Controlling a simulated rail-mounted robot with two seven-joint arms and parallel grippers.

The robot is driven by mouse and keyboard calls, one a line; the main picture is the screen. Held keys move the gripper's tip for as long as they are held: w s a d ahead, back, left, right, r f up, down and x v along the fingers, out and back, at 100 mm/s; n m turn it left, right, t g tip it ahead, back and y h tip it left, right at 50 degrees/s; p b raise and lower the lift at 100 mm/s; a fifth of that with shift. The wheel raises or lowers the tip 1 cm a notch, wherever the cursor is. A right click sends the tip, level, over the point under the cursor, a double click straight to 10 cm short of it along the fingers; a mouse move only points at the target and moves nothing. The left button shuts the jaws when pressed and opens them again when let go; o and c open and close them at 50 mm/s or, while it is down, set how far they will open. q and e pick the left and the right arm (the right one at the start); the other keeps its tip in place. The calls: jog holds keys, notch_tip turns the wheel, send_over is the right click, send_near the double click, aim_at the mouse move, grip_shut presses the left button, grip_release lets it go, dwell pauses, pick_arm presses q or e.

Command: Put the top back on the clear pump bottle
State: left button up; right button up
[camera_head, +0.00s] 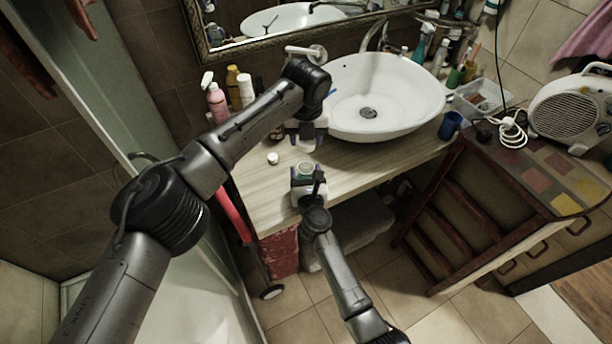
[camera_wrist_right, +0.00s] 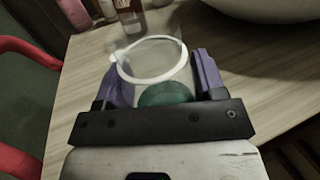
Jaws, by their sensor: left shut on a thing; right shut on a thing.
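The clear pump bottle (camera_wrist_right: 150,62) is between the purple fingers of my right gripper (camera_wrist_right: 160,82). In the right wrist view it shows a white ring around its open mouth and green below. In the head view the greenish bottle (camera_head: 305,168) stands up from my right gripper (camera_head: 308,182), at the counter's front edge. My left gripper (camera_head: 306,138) is shut just above and behind the bottle, apart from it. A small pale piece, seemingly the top, is in its fingers, mostly hidden by the gripper and arm. No top shows on the bottle.
A small white cap (camera_head: 272,158) lies on the wooden counter (camera_head: 262,205). A pink bottle (camera_head: 217,102) and other bottles stand at the back left. A blue cup (camera_head: 450,126) stands right of the basin.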

aim_at(306, 158)
pick_arm(q)
jog(key=shift+f, duration=2.55)
jog(key=shift+f, duration=0.1)
jog(key=shift+f, duration=0.75)
jog(key=shift+f, duration=0.6)
pick_arm(e)
grip_shut()
pick_arm(q)
jog(key=m, duration=0.6)
jog(key=shift+h, duration=0.4)
jog(key=o, duration=0.9)
